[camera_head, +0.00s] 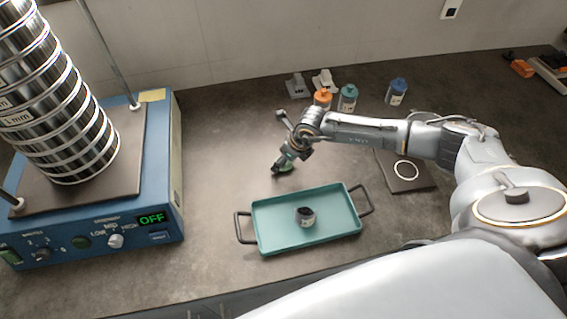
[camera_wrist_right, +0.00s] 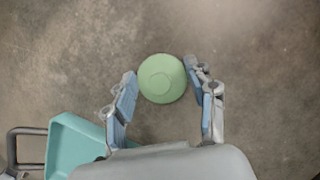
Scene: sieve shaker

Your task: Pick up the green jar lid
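The green jar lid (camera_wrist_right: 162,78) lies between the fingertips of my right gripper (camera_wrist_right: 160,72) in the right wrist view, with a finger on each side. The fingers are at or very near its rim; I cannot tell whether they press on it. My left gripper is not in view.
A teal tray (camera_head: 262,238) with dark handles holds an open jar (camera_head: 306,220). A blue shaker base (camera_head: 160,195) with a sieve stack (camera_head: 65,125) stands left. Orange-lidded (camera_head: 322,97), green-lidded (camera_head: 347,98) and blue-lidded (camera_head: 397,92) jars stand behind. A dark plate (camera_head: 408,180) lies right.

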